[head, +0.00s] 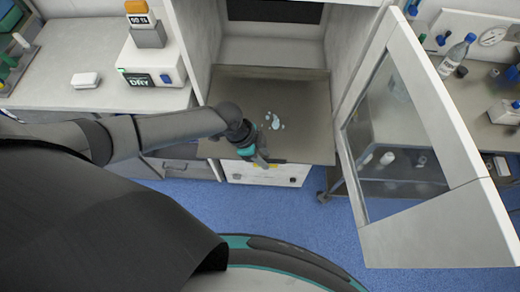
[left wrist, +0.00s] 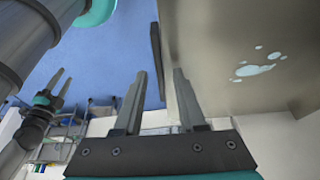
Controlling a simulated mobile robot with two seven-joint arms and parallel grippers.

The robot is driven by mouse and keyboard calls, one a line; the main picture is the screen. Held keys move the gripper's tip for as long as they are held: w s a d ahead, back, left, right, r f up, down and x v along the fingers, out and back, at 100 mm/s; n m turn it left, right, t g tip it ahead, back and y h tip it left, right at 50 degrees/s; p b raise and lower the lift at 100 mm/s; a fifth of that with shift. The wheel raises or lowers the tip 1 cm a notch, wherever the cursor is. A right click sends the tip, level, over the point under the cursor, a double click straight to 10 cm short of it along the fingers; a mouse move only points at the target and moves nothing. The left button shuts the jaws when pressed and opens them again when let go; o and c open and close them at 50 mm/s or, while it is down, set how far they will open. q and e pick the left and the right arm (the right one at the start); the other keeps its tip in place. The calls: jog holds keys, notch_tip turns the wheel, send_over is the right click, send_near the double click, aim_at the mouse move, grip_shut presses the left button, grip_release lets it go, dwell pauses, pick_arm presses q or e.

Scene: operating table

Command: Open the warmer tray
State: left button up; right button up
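The warmer tray (head: 309,125), a flat grey-brown metal surface, lies in the bay between white walls in the head view. Its front part reaches out past the walls. Pale wet-looking spots (head: 276,122) are on it. My left gripper (head: 262,160) is over the tray's front edge. In the left wrist view, my left gripper (left wrist: 157,90) is open, its fingers apart with nothing visibly clamped. The tray (left wrist: 215,50) and a dark strip (left wrist: 156,65) along its edge lie just beyond the fingertips; contact cannot be told. My right gripper (left wrist: 56,85) is at the left, fingers apart and empty.
A glass-panelled door (head: 395,130) stands open at the right. A white counter (head: 85,50) with a DRY device (head: 152,68) is at the left. A shelf with a bottle (head: 456,55) is behind the door. Blue floor (head: 290,210) is clear in front.

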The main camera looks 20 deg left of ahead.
pick_arm(q)
jog(key=p+v, duration=0.1)
jog(key=v, duration=1.4)
jog(key=shift+s, duration=0.1)
